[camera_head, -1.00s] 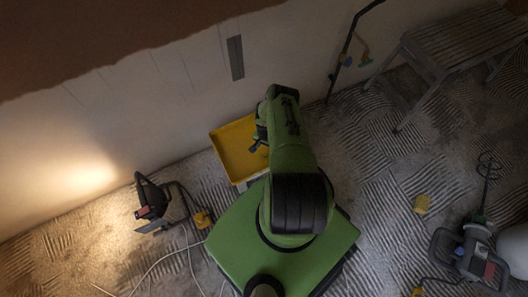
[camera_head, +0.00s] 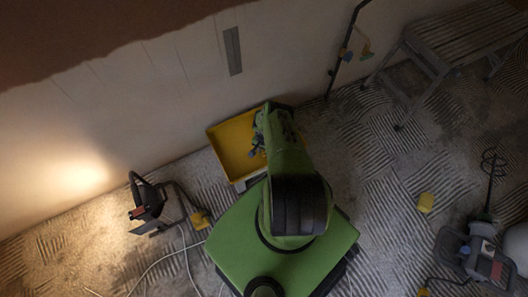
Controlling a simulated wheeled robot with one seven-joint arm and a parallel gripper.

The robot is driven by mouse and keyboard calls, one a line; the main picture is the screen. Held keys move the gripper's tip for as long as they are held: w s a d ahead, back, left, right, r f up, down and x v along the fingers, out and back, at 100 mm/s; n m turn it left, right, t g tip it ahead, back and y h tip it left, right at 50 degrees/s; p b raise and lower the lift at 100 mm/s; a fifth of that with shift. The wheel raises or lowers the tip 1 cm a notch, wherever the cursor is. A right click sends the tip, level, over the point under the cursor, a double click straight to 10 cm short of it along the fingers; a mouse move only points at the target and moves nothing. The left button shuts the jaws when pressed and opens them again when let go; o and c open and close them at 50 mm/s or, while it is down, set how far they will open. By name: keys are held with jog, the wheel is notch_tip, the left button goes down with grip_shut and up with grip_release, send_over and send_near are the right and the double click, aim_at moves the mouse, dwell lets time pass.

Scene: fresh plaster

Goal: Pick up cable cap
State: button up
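My gripper (camera_head: 257,146) is over the right part of the yellow tray (camera_head: 223,150), which lies on the floor against the wall. My green arm reaches toward the wall and hides the tray's right side. The gripper's fingers are small and dark here, so I cannot tell whether they are open or shut, or whether they hold anything. I cannot make out a cable cap for certain in this view; it may be too small or hidden by the gripper and arm.
A lit work lamp (camera_head: 148,203) stands left, its cable and a yellow piece (camera_head: 200,219) beside it. A step bench (camera_head: 450,45) stands back right. A grey strip (camera_head: 232,50) is on the wall.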

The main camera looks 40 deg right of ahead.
grip_shut()
notch_tip(320, 180, up, 10)
jog(key=p, duration=0.5)
jog(key=shift+p, duration=0.3)
